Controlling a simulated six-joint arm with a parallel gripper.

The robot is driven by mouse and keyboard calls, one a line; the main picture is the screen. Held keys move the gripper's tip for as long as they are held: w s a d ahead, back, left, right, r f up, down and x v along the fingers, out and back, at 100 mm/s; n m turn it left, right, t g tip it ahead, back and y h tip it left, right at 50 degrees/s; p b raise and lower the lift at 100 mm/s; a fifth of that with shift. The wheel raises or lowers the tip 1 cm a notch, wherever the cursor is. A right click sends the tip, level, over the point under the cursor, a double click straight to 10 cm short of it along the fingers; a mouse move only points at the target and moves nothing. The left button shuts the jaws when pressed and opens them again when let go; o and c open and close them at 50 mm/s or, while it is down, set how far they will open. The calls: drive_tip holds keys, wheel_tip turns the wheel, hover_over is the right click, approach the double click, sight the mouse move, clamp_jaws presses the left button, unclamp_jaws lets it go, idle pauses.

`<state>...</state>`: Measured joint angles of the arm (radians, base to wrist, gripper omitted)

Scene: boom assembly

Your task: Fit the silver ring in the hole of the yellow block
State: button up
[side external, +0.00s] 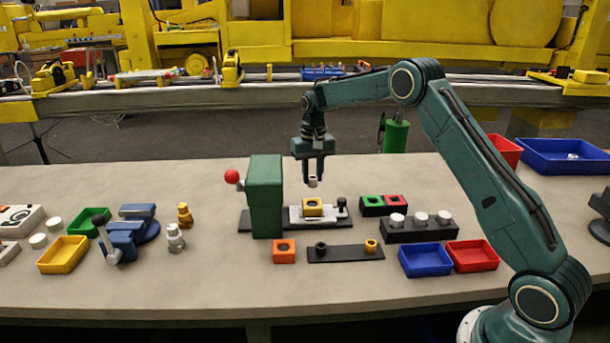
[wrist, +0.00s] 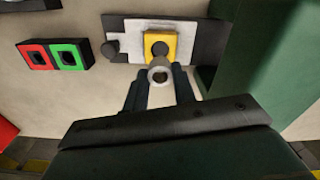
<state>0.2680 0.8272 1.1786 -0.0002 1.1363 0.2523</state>
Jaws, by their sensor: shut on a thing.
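My gripper (side external: 313,178) is shut on a small silver ring (side external: 313,182), held between its fingertips and pointing down. In the wrist view the silver ring (wrist: 161,74) sits between the two dark fingers (wrist: 160,84) and overlaps the near part of the yellow block in the picture. The yellow block (side external: 312,207) has a dark hole in its top and sits on a light plate of the dark fixture beside the green press. In the side view the ring is above the block, with a clear gap. In the wrist view the block (wrist: 173,46) shows its hole partly hidden by the ring.
A green press (side external: 265,195) with a red knob stands directly left of the block. Black holders with green and red blocks (side external: 384,204) and white pegs (side external: 420,228) stand to the right. An orange block (side external: 284,251) and a dark strip (side external: 345,254) lie in front.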

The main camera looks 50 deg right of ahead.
sight(312, 187)
drive_tip(key=shift+f, duration=0.1)
drive_tip(key=shift+f, duration=2.25)
drive_tip(key=shift+f, duration=1)
idle(1.2)
